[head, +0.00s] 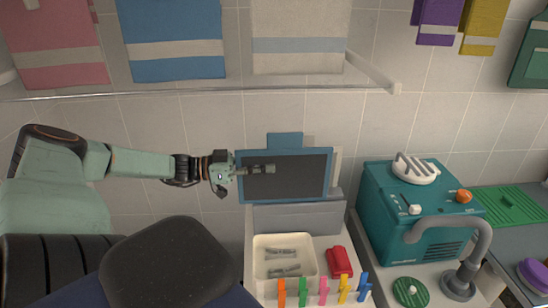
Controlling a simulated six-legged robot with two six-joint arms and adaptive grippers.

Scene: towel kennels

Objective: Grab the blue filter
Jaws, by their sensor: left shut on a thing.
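The blue filter (318,184) is a flat panel with a blue frame, a dark grey middle and a blue tab on top. It is upright in front of the tiled wall, above a grey slotted holder. My left gripper (262,169) reaches in from the left and is shut on the filter at its left side. Whether the filter's lower edge touches the holder is hard to tell. A pale panel shows partly behind its right edge. My right gripper is not in view.
The grey holder (297,218) stands below the filter. A cream tray (262,243), a red object (340,261) and several coloured clips (323,289) are in front. A teal machine (400,217) stands right. Towels (172,40) hang above from a rail (200,91).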

